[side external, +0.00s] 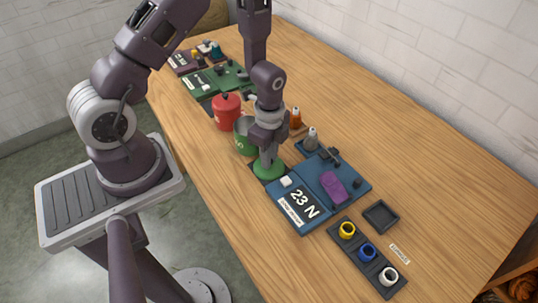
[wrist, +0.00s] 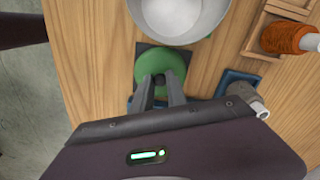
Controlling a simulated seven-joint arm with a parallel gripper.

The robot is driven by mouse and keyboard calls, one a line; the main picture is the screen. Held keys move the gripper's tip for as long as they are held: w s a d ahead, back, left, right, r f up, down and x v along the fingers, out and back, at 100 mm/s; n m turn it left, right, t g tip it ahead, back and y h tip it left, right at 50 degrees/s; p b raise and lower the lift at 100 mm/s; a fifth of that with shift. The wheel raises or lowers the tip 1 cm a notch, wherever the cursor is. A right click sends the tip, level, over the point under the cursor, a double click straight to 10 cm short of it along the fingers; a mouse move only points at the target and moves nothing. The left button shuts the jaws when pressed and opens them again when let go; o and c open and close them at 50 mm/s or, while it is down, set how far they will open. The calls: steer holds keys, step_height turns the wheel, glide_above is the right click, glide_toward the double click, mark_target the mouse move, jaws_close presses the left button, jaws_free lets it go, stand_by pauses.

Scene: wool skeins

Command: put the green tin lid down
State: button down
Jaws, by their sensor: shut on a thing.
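The green tin lid (side external: 269,171) is a round green disc just in front of the open green tin (side external: 243,147). In the wrist view the lid (wrist: 160,63) covers most of a dark square pad (wrist: 139,47). My gripper (side external: 268,157) points straight down and is shut on the middle of the lid; its fingers (wrist: 161,80) hide the knob. The lid looks level and at or very close to the pad; I cannot tell if it touches. The open tin's pale inside (wrist: 178,12) shows at the top of the wrist view.
A red lidded tin (side external: 227,111) stands behind the green tin. A blue scale board (side external: 301,207) reading 23 N, with a purple skein (side external: 333,186), lies right of the lid. An orange spool (side external: 295,118) stands nearby.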

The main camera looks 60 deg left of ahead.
steer(key=shift+f, duration=0.1)
steer(key=c, duration=1.3)
jaws_free()
steer(key=shift+c, duration=0.2)
step_height(320, 180, up, 19)
steer(key=n+t, duration=0.1)
steer(key=n, duration=0.1)
steer(key=s+d+r+n+t, duration=0.2)
steer(key=s+r+n, duration=0.3)
steer(key=s+r, duration=0.2)
steer(key=s+d+r+n+t, duration=0.1)
steer(key=s+r+n+t, duration=0.1)
steer(key=s+r+n, duration=0.4)
steer(key=shift+s+d+r+t, duration=0.4)
steer(key=shift+s+r, duration=0.05)
steer(key=shift+s, duration=0.75)
